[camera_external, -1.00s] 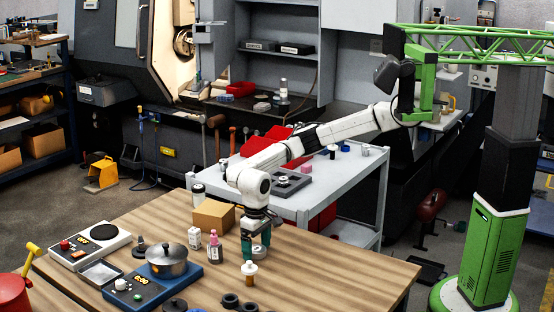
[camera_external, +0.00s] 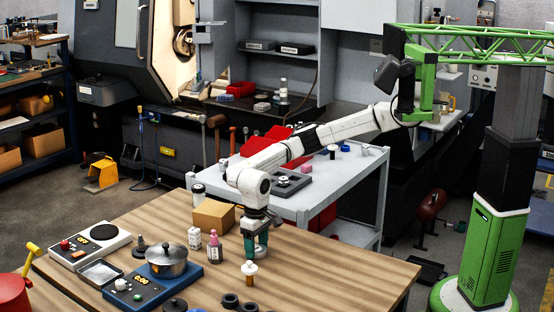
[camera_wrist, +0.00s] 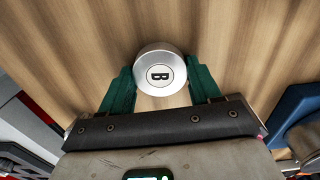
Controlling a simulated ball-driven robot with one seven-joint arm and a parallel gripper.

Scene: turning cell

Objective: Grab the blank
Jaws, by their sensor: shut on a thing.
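The blank is a short silvery cylinder (camera_wrist: 160,72) with a round white label marked B on its end face. In the wrist view it sits between the two green fingers of my gripper (camera_wrist: 161,88), which touch it on both sides. In the external view my gripper (camera_external: 253,255) points down over the wooden table. A pale-topped piece with a brownish lower part (camera_external: 249,269) shows at its fingertips and appears to be the same blank. Whether its lower end touches the table is hard to tell.
A cardboard box (camera_external: 213,214) stands behind. Dark rings (camera_external: 230,301) lie in front. The table's right side is clear.

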